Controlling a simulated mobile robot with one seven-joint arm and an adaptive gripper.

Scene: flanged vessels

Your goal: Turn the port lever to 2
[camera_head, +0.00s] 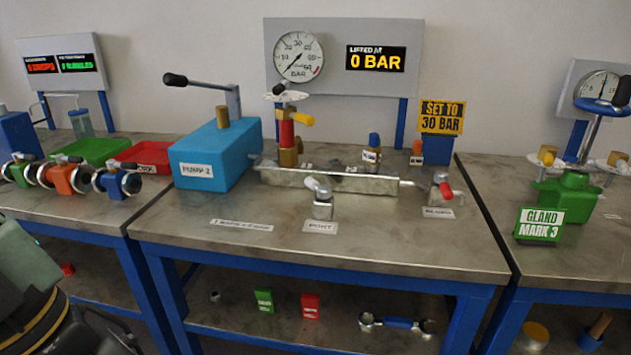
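The port lever (318,187) has a pale handle on a small silver valve block (323,209). It stands at the front middle of the centre bench, behind a white label reading PORT (320,227). The handle slants up and to the left; any position numbers on it are too small to read. Part of my arm shows at the lower left edge, well apart from the lever. My gripper's fingertips do not show.
A blue pump (216,154) with a long lever stands left on the bench. A silver manifold (330,179) lies behind the port valve. A red-handled valve (441,191) stands to its right. A gauge panel (343,57) reads 0 BAR. The bench front (270,245) is mostly clear.

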